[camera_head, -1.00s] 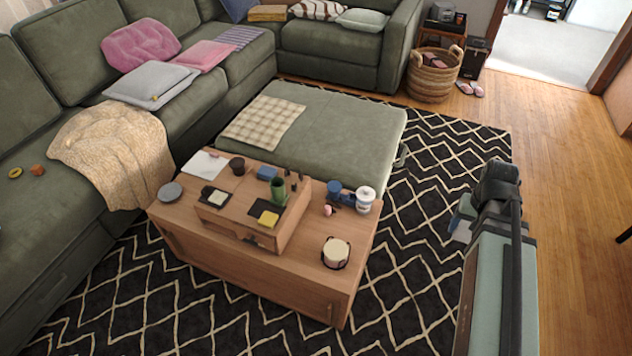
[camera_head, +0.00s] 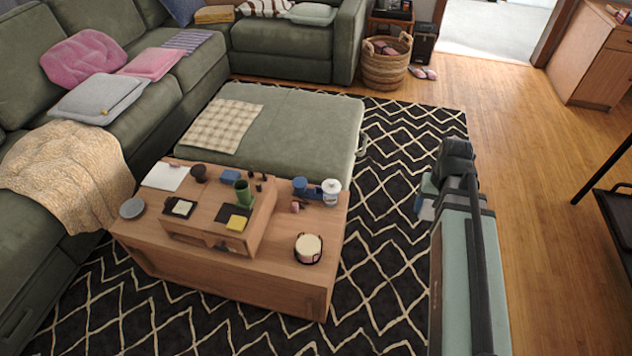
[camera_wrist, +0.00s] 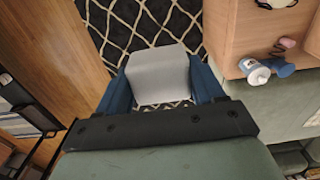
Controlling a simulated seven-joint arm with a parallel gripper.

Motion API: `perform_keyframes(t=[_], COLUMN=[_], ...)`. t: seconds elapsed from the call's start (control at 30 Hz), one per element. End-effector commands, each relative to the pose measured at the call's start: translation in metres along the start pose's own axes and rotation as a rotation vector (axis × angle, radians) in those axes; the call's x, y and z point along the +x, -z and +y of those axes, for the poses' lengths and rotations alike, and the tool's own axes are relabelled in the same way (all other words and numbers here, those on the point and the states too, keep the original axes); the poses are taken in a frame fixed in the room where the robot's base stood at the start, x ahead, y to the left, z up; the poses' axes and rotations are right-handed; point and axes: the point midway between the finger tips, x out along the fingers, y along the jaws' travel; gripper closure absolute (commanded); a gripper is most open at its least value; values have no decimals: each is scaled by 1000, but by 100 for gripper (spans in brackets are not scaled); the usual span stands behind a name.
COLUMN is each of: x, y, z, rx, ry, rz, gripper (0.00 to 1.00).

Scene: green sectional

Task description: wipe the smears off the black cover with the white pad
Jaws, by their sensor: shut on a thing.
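My gripper (camera_wrist: 161,88) is shut on a pale, whitish pad (camera_wrist: 158,72), held between its two blue fingers. In the head view my gripper (camera_head: 428,196) is in the air to the right of the wooden table, over the patterned rug. Two dark flat things lie on the raised wooden box on the table. One (camera_head: 169,211) has a pale square on it; the other (camera_head: 225,212) has a yellow block on it. I cannot tell which is the black cover, and smears are too small to make out. The pad is apart from both.
The low wooden table (camera_head: 270,285) also bears a green cup (camera_head: 243,193), a white jar (camera_head: 331,193), a round cream-topped thing (camera_head: 308,248) and a grey disc (camera_head: 132,208). A green ottoman (camera_head: 300,130) stands behind. Wood floor (camera_head: 510,130) is open at right.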

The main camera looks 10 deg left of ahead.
Motion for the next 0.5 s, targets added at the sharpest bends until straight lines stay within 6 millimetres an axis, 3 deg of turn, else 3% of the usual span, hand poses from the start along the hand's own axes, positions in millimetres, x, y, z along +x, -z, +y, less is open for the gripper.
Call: perform_keyframes(t=[0.27, 0.5], x=[0, 2], y=[0, -6], z=[-20, -76], rx=[-37, -140], ry=[0, 0], rz=[0, 0], gripper=[57, 57])
